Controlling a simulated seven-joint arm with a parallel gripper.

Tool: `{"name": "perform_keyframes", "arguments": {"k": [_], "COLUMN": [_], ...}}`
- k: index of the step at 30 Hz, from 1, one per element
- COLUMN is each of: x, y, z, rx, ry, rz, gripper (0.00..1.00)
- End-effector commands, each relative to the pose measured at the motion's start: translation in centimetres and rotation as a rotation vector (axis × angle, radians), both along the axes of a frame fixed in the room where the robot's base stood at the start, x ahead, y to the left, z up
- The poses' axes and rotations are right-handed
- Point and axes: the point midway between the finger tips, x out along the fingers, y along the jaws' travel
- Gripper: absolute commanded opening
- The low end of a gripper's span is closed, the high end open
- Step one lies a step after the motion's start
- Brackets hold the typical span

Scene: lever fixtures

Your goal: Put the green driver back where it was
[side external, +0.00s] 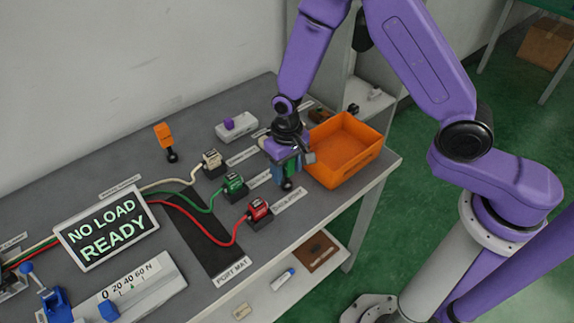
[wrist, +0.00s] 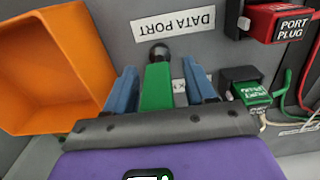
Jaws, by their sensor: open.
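The green driver (wrist: 157,88) has a green handle with a dark round end, and it shows between my gripper's two blue fingers in the wrist view. My gripper (wrist: 160,85) is open, with a finger on either side of the handle. In the side external view my gripper (side external: 288,168) is low over the table, just left of the orange bin, and a strip of the green driver (side external: 293,167) shows between the fingers. Its dark end is close to the table; I cannot tell whether it touches. The fingers hide part of the handle.
The orange bin (side external: 343,150) stands close on the right. Red (side external: 259,209), green (side external: 235,184) and cream (side external: 212,160) plugs sit to the left with cables. The NO LOAD READY display (side external: 106,222) is front left.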

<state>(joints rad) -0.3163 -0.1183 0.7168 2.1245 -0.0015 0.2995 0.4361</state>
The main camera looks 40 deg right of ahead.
Motion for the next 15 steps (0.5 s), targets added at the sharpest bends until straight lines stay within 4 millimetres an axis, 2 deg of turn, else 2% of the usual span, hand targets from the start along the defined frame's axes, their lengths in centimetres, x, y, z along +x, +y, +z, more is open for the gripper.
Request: {"name": "perform_keyframes", "arguments": {"k": [7,15], "x": [0.1,0.1], "y": [0.1,0.1], "z": [1.6,6.1], "rx": [0.002,0.003], "ry": [-0.004,-0.006], "rz": [0.000,0.000], "gripper": [0.55,0.55]}}
